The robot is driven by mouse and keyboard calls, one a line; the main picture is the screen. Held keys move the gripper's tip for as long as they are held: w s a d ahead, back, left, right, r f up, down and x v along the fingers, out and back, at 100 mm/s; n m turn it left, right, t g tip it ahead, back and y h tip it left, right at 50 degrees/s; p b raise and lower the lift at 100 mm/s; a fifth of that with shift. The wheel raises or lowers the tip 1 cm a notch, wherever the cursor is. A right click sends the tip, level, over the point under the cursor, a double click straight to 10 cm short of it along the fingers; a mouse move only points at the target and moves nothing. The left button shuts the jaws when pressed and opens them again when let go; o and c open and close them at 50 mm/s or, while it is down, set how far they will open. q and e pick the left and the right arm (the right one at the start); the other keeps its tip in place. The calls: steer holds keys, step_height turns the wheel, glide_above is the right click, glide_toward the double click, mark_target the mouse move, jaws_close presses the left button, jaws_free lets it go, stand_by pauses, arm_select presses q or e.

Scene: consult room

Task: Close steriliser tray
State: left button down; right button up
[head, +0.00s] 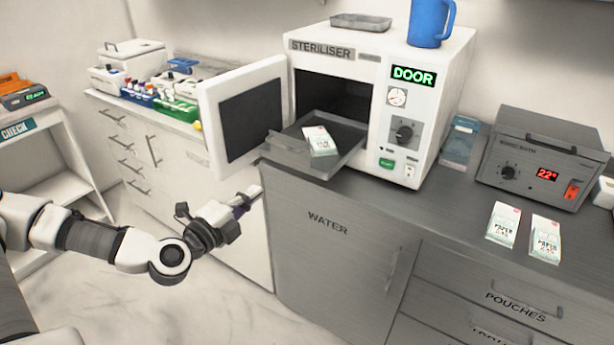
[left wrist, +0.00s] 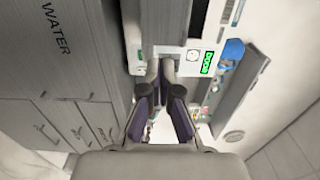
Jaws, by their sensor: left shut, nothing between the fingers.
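The white steriliser (head: 430,110) stands on the grey counter with its door (head: 245,105) swung open to the left. Its display reads DOOR. The grey tray (head: 347,161) is pulled part way out of the dark chamber, and a paper pouch pack (head: 320,141) lies in it. My left gripper (head: 250,196) is shut and empty, in front of the counter, below and left of the tray and apart from it. In the left wrist view the shut fingers (left wrist: 160,90) point toward the steriliser (left wrist: 190,55), which appears turned sideways. My right gripper is not in view.
A blue jug (head: 430,24) and a shallow metal tray (head: 361,22) sit on top of the steriliser. A sealing machine (head: 540,160) and two paper packs (head: 503,225) are on the right of the counter. Racks with bottles (head: 178,95) stand behind the door.

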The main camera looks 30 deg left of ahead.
arm_select(q)
steer(key=w+f+b, duration=0.1)
steer(key=w+b, duration=0.1)
steer(key=b, duration=0.3)
glide_toward(295, 159)
steer(key=w, duration=0.6)
steer(key=shift+w+d, duration=0.4)
steer(key=shift+w+a, duration=0.1)
steer(key=shift+w, duration=0.15)
